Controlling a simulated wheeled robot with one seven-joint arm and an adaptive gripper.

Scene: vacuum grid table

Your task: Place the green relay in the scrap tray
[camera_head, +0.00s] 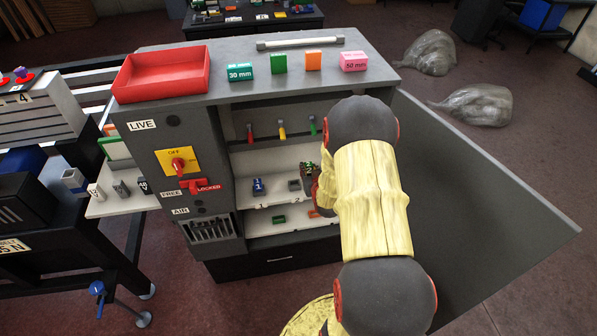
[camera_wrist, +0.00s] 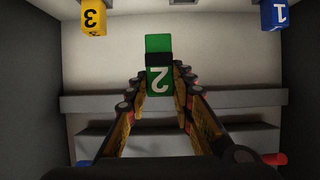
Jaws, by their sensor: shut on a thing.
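The green relay (camera_wrist: 158,78), marked 2, sits between the fingertips of my gripper (camera_wrist: 160,86) in the wrist view. The fingers are shut on its two sides. In the head view my gripper (camera_head: 314,180) is inside the open cabinet, at the right of the middle shelf, partly hidden by my yellow-sleeved arm. I cannot tell whether the relay still touches the shelf or a socket. An empty red tray (camera_head: 162,82), the likely scrap tray, stands on the cabinet top at the left.
A blue relay (camera_head: 259,186), marked 1, is on the middle shelf; a yellow relay (camera_wrist: 94,17), marked 3, shows in the wrist view. Coloured levers (camera_head: 282,130) hang above. The cabinet door (camera_head: 480,190) stands open at right. Blocks and a bar (camera_head: 300,43) line the cabinet top.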

